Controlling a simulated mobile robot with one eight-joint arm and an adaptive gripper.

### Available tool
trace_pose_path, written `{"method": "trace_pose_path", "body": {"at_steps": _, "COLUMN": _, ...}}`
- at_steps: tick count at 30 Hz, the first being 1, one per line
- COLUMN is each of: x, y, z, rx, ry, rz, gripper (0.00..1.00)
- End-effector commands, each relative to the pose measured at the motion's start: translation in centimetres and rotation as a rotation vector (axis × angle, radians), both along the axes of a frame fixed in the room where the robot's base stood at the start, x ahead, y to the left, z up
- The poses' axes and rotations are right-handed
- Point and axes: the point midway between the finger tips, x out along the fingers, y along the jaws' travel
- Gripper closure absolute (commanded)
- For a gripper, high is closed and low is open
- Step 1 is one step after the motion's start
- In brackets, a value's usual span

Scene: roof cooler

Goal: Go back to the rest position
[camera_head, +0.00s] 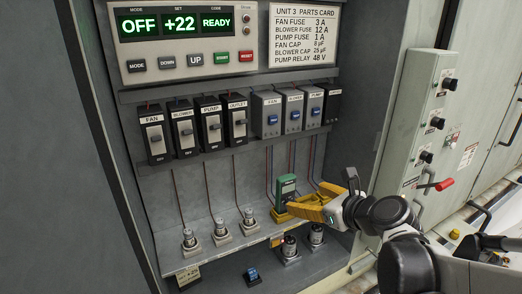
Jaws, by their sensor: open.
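My gripper (305,201) has yellow fingers and reaches into the open grey cabinet from the right. It is open, beside a small green meter-like device (286,184) at the right end of the shelf. The fingers overlap the foot of the device in the picture, and I cannot tell whether they touch it. No object shows between the fingers.
A shelf (168,262) carries three silvery fittings (220,232). Below are two cylindrical parts (289,248) and a blue part (252,274). Labelled switches (183,130) and a control panel (190,40) reading OFF, +22, READY are above. A knobbed panel (425,120) stands right.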

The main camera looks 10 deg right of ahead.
Motion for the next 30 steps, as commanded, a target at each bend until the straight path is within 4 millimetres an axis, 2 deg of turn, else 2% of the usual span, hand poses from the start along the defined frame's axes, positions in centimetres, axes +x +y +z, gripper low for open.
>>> {"method": "trace_pose_path", "body": {"at_steps": 1, "x": -1.0, "y": 1.0, "z": -2.2, "rx": -0.117, "ry": -0.006, "rz": 0.066, "gripper": 0.23}}
{"method": "trace_pose_path", "body": {"at_steps": 5, "x": -4.7, "y": 3.3, "z": -7.9, "rx": -0.612, "ry": -0.047, "rz": 0.363, "gripper": 0.23}}
{"method": "trace_pose_path", "body": {"at_steps": 7, "x": -7.1, "y": 4.2, "z": -11.2, "rx": -0.915, "ry": -0.079, "rz": 0.571, "gripper": 0.23}}
{"method": "trace_pose_path", "body": {"at_steps": 12, "x": -12.8, "y": 4.5, "z": -18.0, "rx": -1.566, "ry": -0.173, "rz": 1.102, "gripper": 0.23}}
{"method": "trace_pose_path", "body": {"at_steps": 15, "x": -15.3, "y": 3.9, "z": -20.7, "rx": -1.841, "ry": -0.224, "rz": 1.375, "gripper": 0.23}}
{"method": "trace_pose_path", "body": {"at_steps": 18, "x": -16.9, "y": 3.2, "z": -22.2, "rx": -2.019, "ry": -0.261, "rz": 1.576, "gripper": 0.23}}
{"method": "trace_pose_path", "body": {"at_steps": 21, "x": -17.8, "y": 2.8, "z": -22.8, "rx": -2.111, "ry": -0.282, "rz": 1.692, "gripper": 0.23}}
{"method": "trace_pose_path", "body": {"at_steps": 30, "x": -18.0, "y": 2.6, "z": -22.6, "rx": -2.142, "ry": -0.288, "rz": 1.732, "gripper": 0.23}}
